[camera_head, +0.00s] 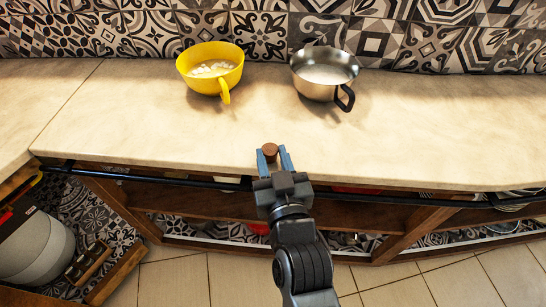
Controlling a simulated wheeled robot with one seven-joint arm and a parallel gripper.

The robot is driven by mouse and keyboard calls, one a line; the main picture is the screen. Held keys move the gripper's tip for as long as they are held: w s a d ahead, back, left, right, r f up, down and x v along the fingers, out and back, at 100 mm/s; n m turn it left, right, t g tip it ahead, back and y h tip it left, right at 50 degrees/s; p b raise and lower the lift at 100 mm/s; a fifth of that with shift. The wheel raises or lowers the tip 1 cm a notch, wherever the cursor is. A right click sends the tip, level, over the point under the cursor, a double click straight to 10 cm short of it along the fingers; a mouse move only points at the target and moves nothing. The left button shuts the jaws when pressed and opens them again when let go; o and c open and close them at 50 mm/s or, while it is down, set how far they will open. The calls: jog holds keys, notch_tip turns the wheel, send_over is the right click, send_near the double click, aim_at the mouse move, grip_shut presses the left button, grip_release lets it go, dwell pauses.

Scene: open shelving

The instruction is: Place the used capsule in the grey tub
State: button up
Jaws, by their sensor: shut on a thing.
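My gripper (272,157) is over the front edge of the counter, with its two blue fingers pointing toward the back wall. It is shut on a small brown capsule (270,150), which shows between the fingertips. A rounded grey container (38,250) stands low at the far left, below counter level, and is cut off by the picture's edge. It may be the grey tub; I cannot see into it clearly.
A yellow cup (225,85) with pale contents and a metal cup (318,92) with a black handle stand at the back of the counter (150,135). A dark rail (400,197) runs along the counter front, above open wooden shelves. The counter's left and right parts are clear.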

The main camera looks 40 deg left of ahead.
jog(key=shift+f, duration=0.2)
jog(key=o, duration=1)
jog(key=shift+r, duration=0.15)
jog(key=shift+d, duration=0.1)
jog(key=b+v, duration=0.1)
jog(key=v, duration=1.1)
jog(key=shift+b, duration=0.35)
